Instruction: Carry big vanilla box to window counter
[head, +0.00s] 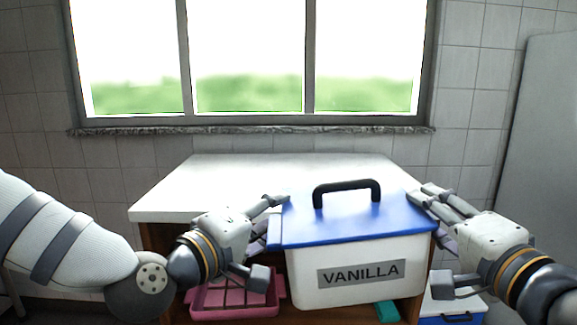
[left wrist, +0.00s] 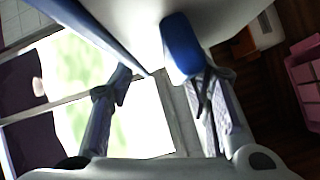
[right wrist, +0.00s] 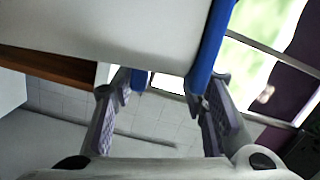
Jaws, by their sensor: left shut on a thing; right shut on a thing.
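The big vanilla box (head: 357,268) is white with a blue lid (head: 345,225), a black handle (head: 346,191) and a VANILLA label. It is upright in front of the window counter (head: 262,172), a white top under the window; whether it touches the counter is hidden. My left gripper (head: 270,220) is shut on the box's left side at the lid rim; the left wrist view shows its fingers (left wrist: 160,85) at a blue part. My right gripper (head: 428,215) is shut on the right side at the rim; the right wrist view shows its fingers (right wrist: 165,90) there.
A pink crate (head: 235,305) sits low under the counter, left of the box. The counter top's visible left and back parts are bare. A grey panel (head: 540,130) stands far right.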

